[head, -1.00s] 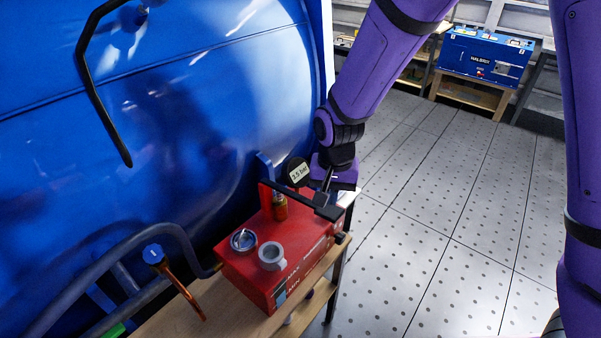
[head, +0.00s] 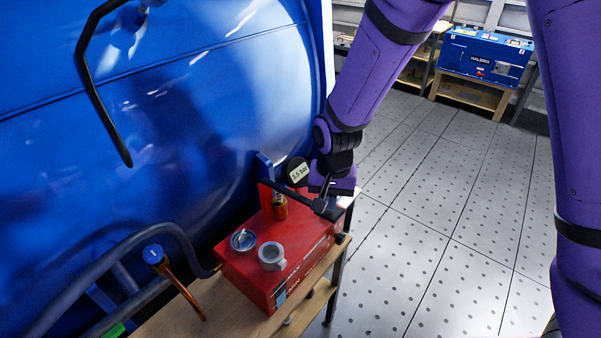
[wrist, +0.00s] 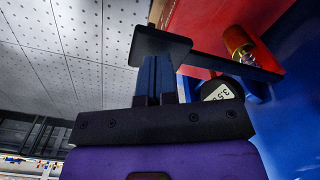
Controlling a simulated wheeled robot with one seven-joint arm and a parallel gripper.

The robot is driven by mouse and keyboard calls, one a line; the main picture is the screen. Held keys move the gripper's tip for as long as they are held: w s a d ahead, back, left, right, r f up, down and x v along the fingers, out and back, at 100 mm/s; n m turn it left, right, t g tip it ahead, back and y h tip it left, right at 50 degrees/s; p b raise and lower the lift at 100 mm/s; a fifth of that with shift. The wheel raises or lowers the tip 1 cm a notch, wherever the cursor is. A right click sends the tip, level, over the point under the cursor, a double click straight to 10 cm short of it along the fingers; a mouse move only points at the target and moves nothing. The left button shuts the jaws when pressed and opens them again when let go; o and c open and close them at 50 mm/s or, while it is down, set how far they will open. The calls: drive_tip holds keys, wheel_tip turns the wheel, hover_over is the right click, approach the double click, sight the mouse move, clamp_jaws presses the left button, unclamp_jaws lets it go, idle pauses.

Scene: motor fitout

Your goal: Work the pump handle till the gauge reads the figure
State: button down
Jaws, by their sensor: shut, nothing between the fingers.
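The red pump box (head: 262,262) stands on a wooden bench beside the blue tank. Its black handle (head: 292,196) runs across the top to a wide black end, which also shows in the wrist view (wrist: 160,45). A round gauge (head: 243,240) sits on top; its reading is too small to tell. A black disc with a label reading 3.5 bar (head: 299,174) stands behind the handle. My gripper (head: 323,201) is shut and empty at the handle's wide end. In the wrist view its fingertips (wrist: 157,62) meet or nearly meet that end; contact is unclear.
A brass fitting (head: 280,207) and a grey ring-shaped part (head: 271,256) sit on the box. A copper-coloured lever with a blue cap (head: 154,254) and a dark hose (head: 150,232) lie to the left. The perforated floor (head: 430,220) is clear to the right.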

drive_tip(key=shift+f, duration=3.25)
drive_tip(key=shift+d+r, duration=0.1)
drive_tip(key=shift+r, duration=4.05)
drive_tip(key=shift+r, duration=2.5)
